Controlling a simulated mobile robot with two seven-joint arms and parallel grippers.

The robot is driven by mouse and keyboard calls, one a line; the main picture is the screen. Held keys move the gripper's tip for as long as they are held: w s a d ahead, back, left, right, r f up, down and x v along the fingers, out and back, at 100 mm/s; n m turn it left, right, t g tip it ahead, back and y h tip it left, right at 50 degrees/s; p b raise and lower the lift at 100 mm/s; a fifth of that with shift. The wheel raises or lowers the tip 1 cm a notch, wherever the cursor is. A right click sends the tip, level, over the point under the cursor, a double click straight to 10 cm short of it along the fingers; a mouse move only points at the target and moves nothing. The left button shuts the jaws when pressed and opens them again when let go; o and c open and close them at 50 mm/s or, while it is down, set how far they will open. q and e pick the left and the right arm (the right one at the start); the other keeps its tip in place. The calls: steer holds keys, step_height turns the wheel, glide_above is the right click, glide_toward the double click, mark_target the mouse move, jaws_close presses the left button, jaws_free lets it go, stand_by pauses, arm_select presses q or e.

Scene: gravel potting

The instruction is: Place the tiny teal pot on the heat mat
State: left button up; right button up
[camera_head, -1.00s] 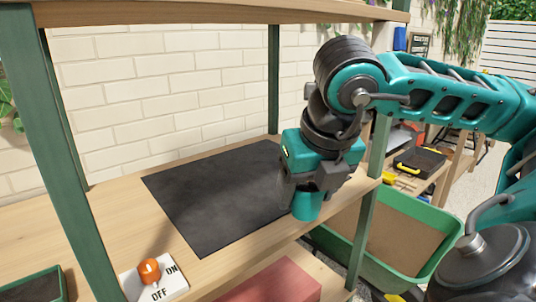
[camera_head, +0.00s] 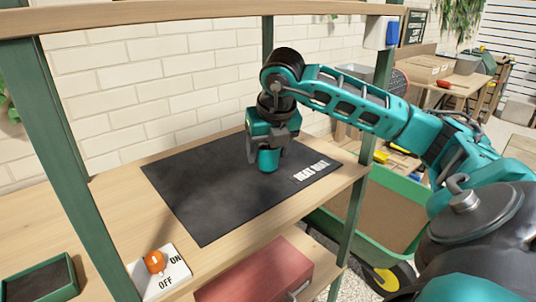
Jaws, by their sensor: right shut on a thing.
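The tiny teal pot (camera_head: 268,161) is held in my right gripper (camera_head: 268,150), which comes in from the right and points down. The gripper is shut on the pot. The black heat mat (camera_head: 210,205) lies flat on the wooden shelf, with white lettering near its right edge. The pot is over the mat's back right part; I cannot tell whether its base touches the mat. My left gripper is not in view.
An orange ON/OFF switch (camera_head: 154,262) sits on a white plate at the shelf's front. A green tray (camera_head: 40,283) stands at the lower left. Green shelf posts (camera_head: 75,165) rise around the mat. A red box (camera_head: 258,272) is below, and a green wheelbarrow (camera_head: 402,196) stands to the right.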

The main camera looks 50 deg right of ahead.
steer(key=shift+f, duration=0.8)
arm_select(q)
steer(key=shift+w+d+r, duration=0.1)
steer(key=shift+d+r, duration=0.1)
arm_select(e)
steer(key=o, duration=1.1)
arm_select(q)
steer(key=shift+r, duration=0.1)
